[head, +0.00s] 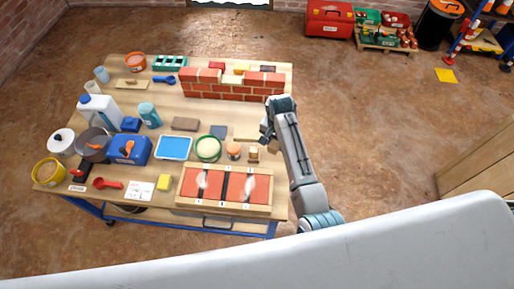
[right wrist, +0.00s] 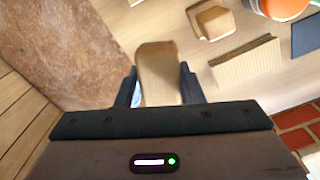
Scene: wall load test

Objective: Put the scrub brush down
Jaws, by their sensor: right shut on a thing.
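My right gripper (head: 267,130) is over the right edge of the workbench (head: 225,147) in the head view. In the right wrist view its two fingers (right wrist: 160,88) are shut on a tan wooden piece, which I take to be the scrub brush (right wrist: 158,70). My left gripper is not in view.
A ridged tan piece (right wrist: 246,62), a wooden block (right wrist: 211,20) and an orange-and-white tub (right wrist: 278,6) lie near the gripper. A brick wall piece (head: 232,85) stands at the back. A framed red panel (head: 225,187) lies in front. Bare wood shows between them.

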